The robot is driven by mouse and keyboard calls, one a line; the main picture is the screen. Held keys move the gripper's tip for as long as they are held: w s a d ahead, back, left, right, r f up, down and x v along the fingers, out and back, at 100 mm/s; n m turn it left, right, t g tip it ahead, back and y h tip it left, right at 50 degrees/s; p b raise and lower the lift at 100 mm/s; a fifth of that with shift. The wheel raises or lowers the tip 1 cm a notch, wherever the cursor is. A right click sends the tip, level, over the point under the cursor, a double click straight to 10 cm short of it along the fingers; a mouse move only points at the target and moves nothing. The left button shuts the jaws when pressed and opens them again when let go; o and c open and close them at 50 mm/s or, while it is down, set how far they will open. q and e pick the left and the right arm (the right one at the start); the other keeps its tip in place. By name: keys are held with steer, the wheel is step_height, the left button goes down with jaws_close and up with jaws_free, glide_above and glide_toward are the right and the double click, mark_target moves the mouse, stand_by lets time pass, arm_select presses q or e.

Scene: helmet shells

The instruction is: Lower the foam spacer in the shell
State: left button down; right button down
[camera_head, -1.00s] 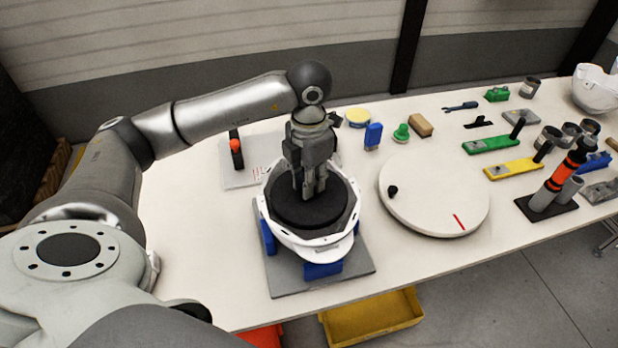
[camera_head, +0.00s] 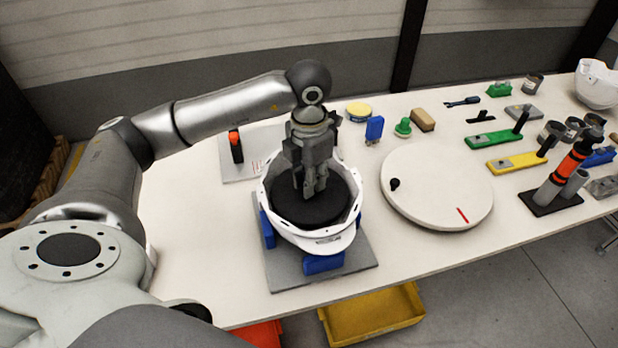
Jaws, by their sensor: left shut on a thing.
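The white helmet shell (camera_head: 335,241) sits open side up on blue blocks (camera_head: 323,262) on a grey base plate (camera_head: 359,261). The foam spacer (camera_head: 290,205) is a dark round disc inside the shell, below its rim. My left gripper (camera_head: 309,194) points down into the shell and is shut on the foam spacer near its middle. The fingers hide part of the disc. I cannot tell whether the disc touches the bottom of the shell. My right gripper is not in view.
A white turntable (camera_head: 437,180) with a red mark stands right of the shell. A black and orange tool (camera_head: 235,146) lies on a pale board behind left. Several tools and tins fill the table's right side. A yellow bin (camera_head: 372,316) is below the front edge.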

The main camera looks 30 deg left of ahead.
arm_select(q)
steer(key=shift+s+d+f, duration=0.1)
steer(key=shift+s+f, duration=0.15)
steer(key=shift+f, duration=0.25)
steer(key=c, duration=1.7)
jaws_free()
steer(key=o, duration=0.5)
steer(key=shift+w, duration=0.3)
steer(key=shift+c, duration=0.2)
steer(key=shift+r, duration=0.1)
steer(key=shift+r, duration=0.15)
step_height(320, 180, up, 12)
steer(key=shift+f, duration=0.2)
steer(key=shift+r, duration=0.15)
